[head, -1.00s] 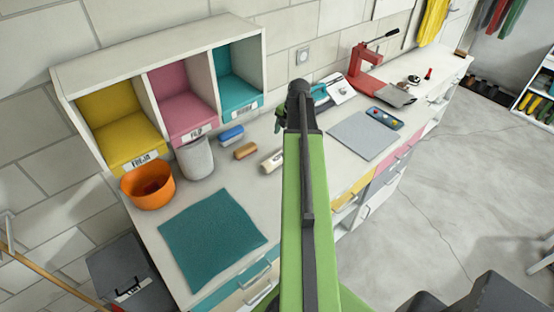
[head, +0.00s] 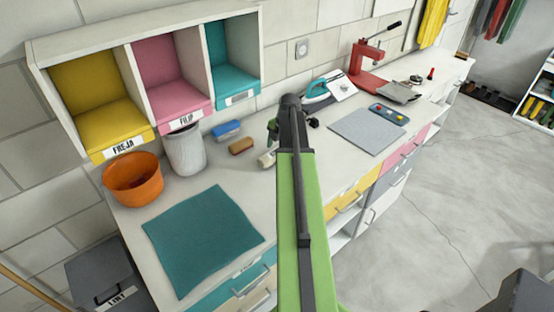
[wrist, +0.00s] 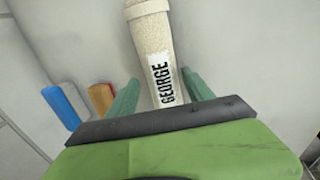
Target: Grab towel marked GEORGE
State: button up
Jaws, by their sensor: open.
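The cream rolled towel (wrist: 152,45) has a white label reading GEORGE in black letters. In the wrist view it lies lengthwise between the two green fingers of my gripper (wrist: 160,77). The fingers are open, one on each side of it, with the label near their level. I cannot tell whether either finger touches it. In the head view only a small part of the towel (head: 266,160) shows on the worktop, left of my arm. My gripper (head: 271,135) is largely hidden there behind the arm.
A brown block (head: 241,146) and a blue item (head: 227,130) lie left of the towel. A grey bin (head: 185,150), an orange bucket (head: 133,184) and a teal mat (head: 203,240) are further left. Cubbies (head: 150,22) stand behind; an iron (head: 318,92) stands right.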

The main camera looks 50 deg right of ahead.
jog(key=shift+b+x, duration=0.5)
jog(key=shift+x, duration=0.7)
jog(key=shift+s+r, duration=0.1)
jog(key=shift+r, duration=0.1)
jog(key=c, duration=1.3)
jog(key=shift+o, duration=0.2)
